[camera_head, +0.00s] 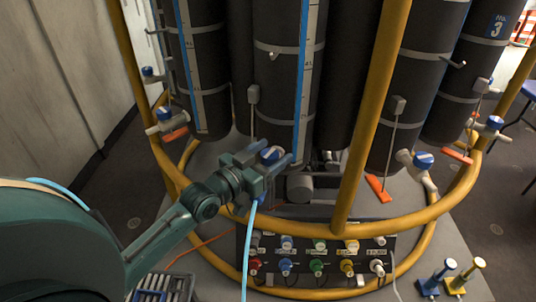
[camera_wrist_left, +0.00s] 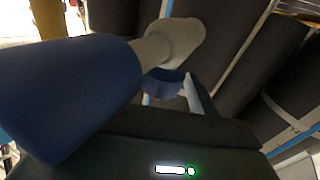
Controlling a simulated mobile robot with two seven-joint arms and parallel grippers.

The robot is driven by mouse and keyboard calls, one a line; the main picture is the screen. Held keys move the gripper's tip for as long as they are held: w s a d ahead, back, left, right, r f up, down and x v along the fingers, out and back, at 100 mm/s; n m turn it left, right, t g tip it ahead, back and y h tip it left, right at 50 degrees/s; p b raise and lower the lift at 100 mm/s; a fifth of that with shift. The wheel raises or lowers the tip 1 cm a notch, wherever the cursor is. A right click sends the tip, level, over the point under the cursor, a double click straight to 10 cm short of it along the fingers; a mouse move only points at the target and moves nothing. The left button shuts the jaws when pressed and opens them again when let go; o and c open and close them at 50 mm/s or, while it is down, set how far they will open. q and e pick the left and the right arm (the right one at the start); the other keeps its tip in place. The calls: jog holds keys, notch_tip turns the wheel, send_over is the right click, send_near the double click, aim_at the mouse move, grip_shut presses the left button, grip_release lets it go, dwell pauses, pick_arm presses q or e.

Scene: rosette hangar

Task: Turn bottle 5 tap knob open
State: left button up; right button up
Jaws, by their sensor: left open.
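A blue tap knob (camera_head: 270,155) sits at the front of the middle dark bottle (camera_head: 275,95); I cannot read a number on this bottle. My left gripper (camera_head: 276,154) is open, with its two fingers on either side of this knob. Whether they touch it cannot be told. In the left wrist view, a large blue knob (camera_wrist_left: 70,90) on a pale grey tap body (camera_wrist_left: 172,42) fills the left side, very close. A pale finger of the left gripper (camera_wrist_left: 192,95) shows beyond it, beside a smaller blue part. My right gripper is not in view.
A yellow ring rail (camera_head: 300,236) and upright yellow post (camera_head: 370,120) stand around the bottles, close to my arm. Other blue-knobbed taps (camera_head: 423,160) hang left and right. A panel with coloured connectors (camera_head: 318,262) lies below. Blue-and-yellow pieces (camera_head: 465,275) stand at lower right.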

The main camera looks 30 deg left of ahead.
pick_arm(q)
jog(key=shift+s+a+f, duration=0.1)
jog(key=shift+s+a, duration=0.05)
jog(key=shift+s, duration=0.3)
jog(key=b+v, duration=0.2)
jog(key=v, duration=1)
jog(key=shift+r, duration=0.2)
jog(key=shift+s, duration=0.15)
jog(key=s+d+f+n+g+y, duration=0.15)
jog(key=s+d+f+g, duration=0.25)
jog(key=s+f+g, duration=0.4)
jog(key=s+d+f+g+y, duration=0.35)
jog(key=s+f+g, duration=0.25)
jog(key=f, duration=0.4)
jog(key=w+d+f+m+t+h, duration=0.1)
jog(key=w+d+f+t+h, duration=0.2)
jog(key=w+d+f+t, duration=0.2)
jog(key=shift+w+d+f+t, duration=0.4)
jog(key=shift+f+t, duration=0.5)
jog(key=shift+f, duration=0.6)
